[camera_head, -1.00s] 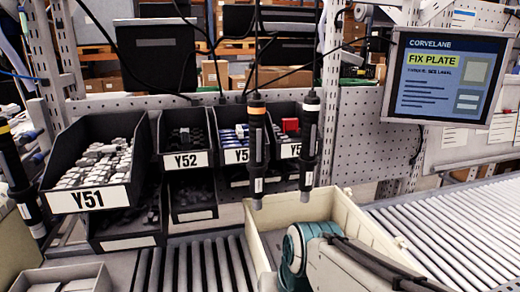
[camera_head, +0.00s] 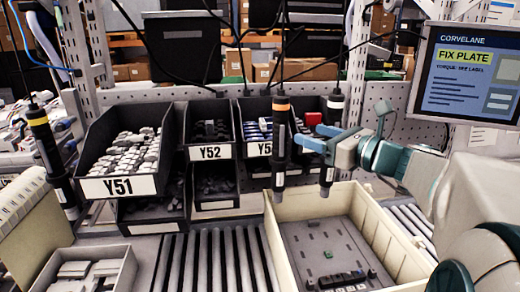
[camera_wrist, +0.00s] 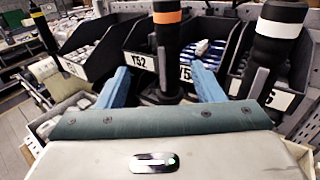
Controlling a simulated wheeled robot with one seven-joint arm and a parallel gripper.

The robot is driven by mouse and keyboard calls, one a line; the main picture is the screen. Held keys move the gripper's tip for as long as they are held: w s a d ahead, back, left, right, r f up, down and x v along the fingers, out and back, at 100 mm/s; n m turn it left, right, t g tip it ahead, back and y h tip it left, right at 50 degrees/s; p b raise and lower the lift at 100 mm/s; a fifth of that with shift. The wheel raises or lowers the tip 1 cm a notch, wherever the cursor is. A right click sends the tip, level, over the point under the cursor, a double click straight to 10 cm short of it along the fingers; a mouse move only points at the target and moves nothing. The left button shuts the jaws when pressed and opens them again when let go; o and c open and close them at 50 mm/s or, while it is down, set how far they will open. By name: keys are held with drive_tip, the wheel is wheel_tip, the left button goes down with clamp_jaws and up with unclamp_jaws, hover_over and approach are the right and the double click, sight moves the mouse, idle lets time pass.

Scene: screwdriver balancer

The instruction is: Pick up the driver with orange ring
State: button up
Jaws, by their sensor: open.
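The driver with the orange ring (camera_head: 280,155) hangs upright from a cable above the left edge of the tote. My gripper (camera_head: 312,137) is open just to its right, with two blue fingers pointing toward it at mid-body height. In the wrist view the driver (camera_wrist: 168,52) stands in the gap between the fingertips of my gripper (camera_wrist: 162,84), seemingly a little beyond them. I see no contact.
A white-ringed driver (camera_head: 329,160) hangs close by on the right, partly behind my fingers. A yellow-ringed driver (camera_head: 52,160) hangs far left. Labelled black bins (camera_head: 120,187) stand behind. A cream tote (camera_head: 381,223) holding a grey plate lies below.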

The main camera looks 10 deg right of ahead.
sight(275, 116)
drive_tip(key=x, duration=0.2)
drive_tip(key=p+x, duration=0.1)
drive_tip(key=x, duration=0.5)
drive_tip(key=shift+w+d+r+p, duration=0.15)
drive_tip(key=shift+w+r+p, duration=0.15)
drive_tip(key=p+x, duration=0.1)
drive_tip(key=x, duration=0.1)
drive_tip(key=p+x, duration=0.1)
drive_tip(key=x, duration=0.1)
drive_tip(key=shift+w+d+r, duration=0.1)
drive_tip(key=shift+w, duration=0.7)
clamp_jaws()
drive_tip(key=shift+r, duration=0.15)
